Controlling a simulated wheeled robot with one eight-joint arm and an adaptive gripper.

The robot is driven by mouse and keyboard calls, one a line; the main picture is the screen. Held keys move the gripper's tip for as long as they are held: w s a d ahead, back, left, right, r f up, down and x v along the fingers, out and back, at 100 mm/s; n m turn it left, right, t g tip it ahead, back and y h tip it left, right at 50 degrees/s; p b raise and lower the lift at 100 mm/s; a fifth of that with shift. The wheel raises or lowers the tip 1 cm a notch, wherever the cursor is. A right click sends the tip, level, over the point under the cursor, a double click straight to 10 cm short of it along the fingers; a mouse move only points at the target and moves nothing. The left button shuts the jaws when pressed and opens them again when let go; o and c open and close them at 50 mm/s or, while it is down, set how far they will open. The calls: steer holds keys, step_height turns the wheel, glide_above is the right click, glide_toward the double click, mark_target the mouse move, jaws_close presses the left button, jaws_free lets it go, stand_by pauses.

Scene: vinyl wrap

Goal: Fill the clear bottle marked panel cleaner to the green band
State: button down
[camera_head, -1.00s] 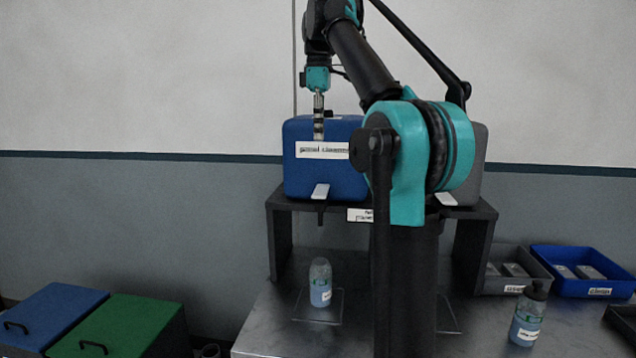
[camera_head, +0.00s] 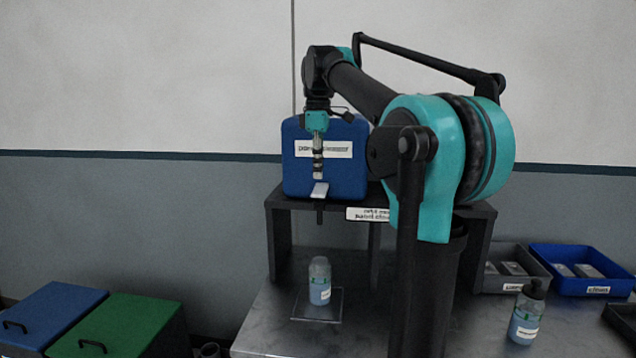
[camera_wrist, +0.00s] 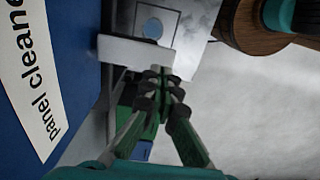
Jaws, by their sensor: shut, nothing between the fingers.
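The blue container (camera_head: 345,180) labelled panel cleaner stands on a dark shelf and has a pale tap lever (camera_head: 320,190) at its front. The lever also shows in the wrist view (camera_wrist: 135,50). My gripper (camera_head: 318,178) is shut and empty, its fingertips at or just above the lever; contact is unclear. The tips also show in the wrist view (camera_wrist: 160,72). A clear bottle (camera_head: 319,282) stands upright on a square plate (camera_head: 318,305) below the tap. It holds bluish liquid in its lower part; its label is unreadable, and the level against the green band is unclear.
A dark-capped bottle (camera_head: 527,315) with blue liquid stands at the table's right. Grey (camera_head: 515,286) and blue (camera_head: 580,290) trays lie behind it. Blue (camera_head: 50,315) and green (camera_head: 120,325) lidded bins are at left. My arm hides the shelf's right part.

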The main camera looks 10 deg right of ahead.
mark_target(318, 193)
steer(key=shift+f, duration=1.75)
steer(key=shift+s+f, duration=0.1)
steer(key=shift+s+a+f+t, duration=0.1)
steer(key=shift+s+f+t, duration=0.1)
steer(key=shift+f+t, duration=0.25)
steer(key=shift+s+f, duration=0.1)
steer(key=shift+f, duration=0.25)
steer(key=shift+r, duration=0.15)
stand_by(1.4)
steer(key=shift+r, duration=0.7)
